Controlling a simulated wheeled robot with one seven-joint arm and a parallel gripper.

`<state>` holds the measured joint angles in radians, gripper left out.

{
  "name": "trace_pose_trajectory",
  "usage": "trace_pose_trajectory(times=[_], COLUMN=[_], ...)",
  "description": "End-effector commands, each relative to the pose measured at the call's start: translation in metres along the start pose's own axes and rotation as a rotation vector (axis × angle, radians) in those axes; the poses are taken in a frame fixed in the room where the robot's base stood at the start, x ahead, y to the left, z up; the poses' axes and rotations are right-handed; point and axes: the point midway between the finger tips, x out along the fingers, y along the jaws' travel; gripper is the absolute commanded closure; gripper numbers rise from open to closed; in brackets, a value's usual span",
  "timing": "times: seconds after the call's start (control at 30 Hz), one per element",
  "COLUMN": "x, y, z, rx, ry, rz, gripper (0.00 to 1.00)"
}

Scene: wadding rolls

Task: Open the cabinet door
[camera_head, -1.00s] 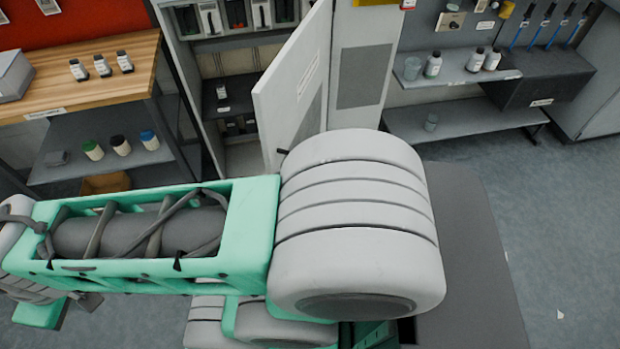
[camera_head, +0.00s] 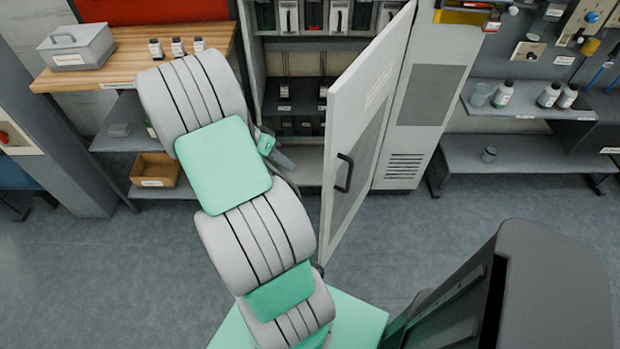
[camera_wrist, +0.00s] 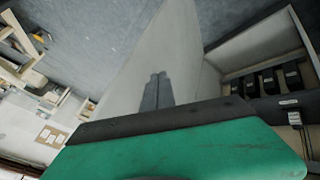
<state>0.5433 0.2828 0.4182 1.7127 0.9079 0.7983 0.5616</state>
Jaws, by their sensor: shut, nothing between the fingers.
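The pale cabinet door (camera_head: 362,120) stands ajar in the head view, its free edge swung out from the cabinet (camera_head: 300,160). Its black bar handle (camera_head: 344,173) is on the face turned toward the head camera. My gripper (camera_head: 284,161) is in front of the cabinet opening, left of the door and away from the handle; it is partly hidden by my arm. In the wrist view my gripper's dark fingers (camera_wrist: 156,91) are together and empty, in front of the pale door panel (camera_wrist: 175,50). I cannot tell whether they touch it.
The cabinet shelves (camera_head: 290,95) hold several dark items. A wooden bench (camera_head: 110,65) with a grey toolbox (camera_head: 76,46) stands to the left. A cardboard bin (camera_head: 155,170) sits below it. Shelving (camera_head: 515,155) is at the right. The floor in front is clear.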

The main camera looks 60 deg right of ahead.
Motion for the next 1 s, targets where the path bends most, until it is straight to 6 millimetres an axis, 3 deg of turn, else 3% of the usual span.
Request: trace_pose_trajectory(times=[0.17,0.5,0.7,1.0], x=[0.025,0.099,0.11,0.114], y=[0.001,0.001,0.029,0.035], z=[0.0,0.001,-0.001,0.0], rx=[-0.001,-0.003,-0.004,-0.005], ry=[-0.001,-0.002,-0.001,0.0], rz=[0.003,0.0,-0.003,-0.005], gripper=[1.0,1.0,1.0,1.0])
